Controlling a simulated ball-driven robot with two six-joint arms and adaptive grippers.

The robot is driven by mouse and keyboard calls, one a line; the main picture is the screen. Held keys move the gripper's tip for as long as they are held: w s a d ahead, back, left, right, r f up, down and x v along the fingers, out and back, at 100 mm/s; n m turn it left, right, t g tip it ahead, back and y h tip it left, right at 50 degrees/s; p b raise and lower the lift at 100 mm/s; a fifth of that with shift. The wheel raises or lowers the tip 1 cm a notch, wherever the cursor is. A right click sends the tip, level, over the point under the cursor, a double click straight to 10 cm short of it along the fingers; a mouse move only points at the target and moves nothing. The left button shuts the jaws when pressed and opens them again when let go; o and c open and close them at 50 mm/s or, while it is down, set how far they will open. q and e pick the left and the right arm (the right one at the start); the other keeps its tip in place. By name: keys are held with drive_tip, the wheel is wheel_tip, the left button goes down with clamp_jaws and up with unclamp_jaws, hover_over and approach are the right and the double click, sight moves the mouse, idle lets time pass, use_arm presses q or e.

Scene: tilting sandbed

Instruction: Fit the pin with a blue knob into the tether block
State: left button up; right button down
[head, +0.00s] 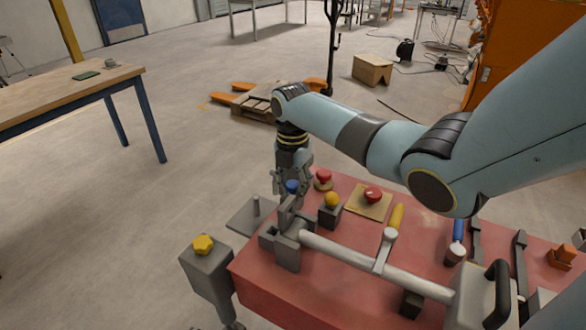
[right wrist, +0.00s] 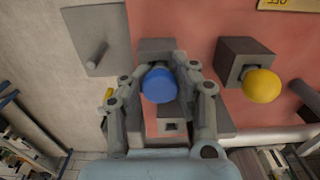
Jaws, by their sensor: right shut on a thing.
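The blue knob (head: 292,186) of the pin shows at the left end of the red table, just above grey blocks. My right gripper (head: 291,178) comes down from above and is shut on it. In the right wrist view the blue knob (right wrist: 159,86) sits between the two fingers of my right gripper (right wrist: 163,84). A grey block (right wrist: 156,47) shows just beyond the knob, and a grey part with a square hole (right wrist: 172,125) shows on the near side. The pin's shaft is hidden, so I cannot tell whether it is in a block. My left gripper is out of view.
A yellow knob (head: 332,199) on a grey block stands close to the right of my gripper. A grey plate with an upright peg (head: 256,206) lies left. A long grey bar (head: 340,254) crosses the red table (head: 425,238). Red buttons (head: 373,194) stand behind.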

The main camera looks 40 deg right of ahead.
drive_tip(key=shift+s, duration=0.1)
drive_tip(key=c, duration=0.9)
unclamp_jaws()
drive_tip(key=shift+o, duration=0.7)
drive_tip(key=o, duration=0.4)
wheel_tip(320, 180, up, 6)
drive_tip(key=p, duration=0.6)
drive_tip(key=shift+r+p, duration=0.8)
drive_tip(key=shift+r, duration=0.25)
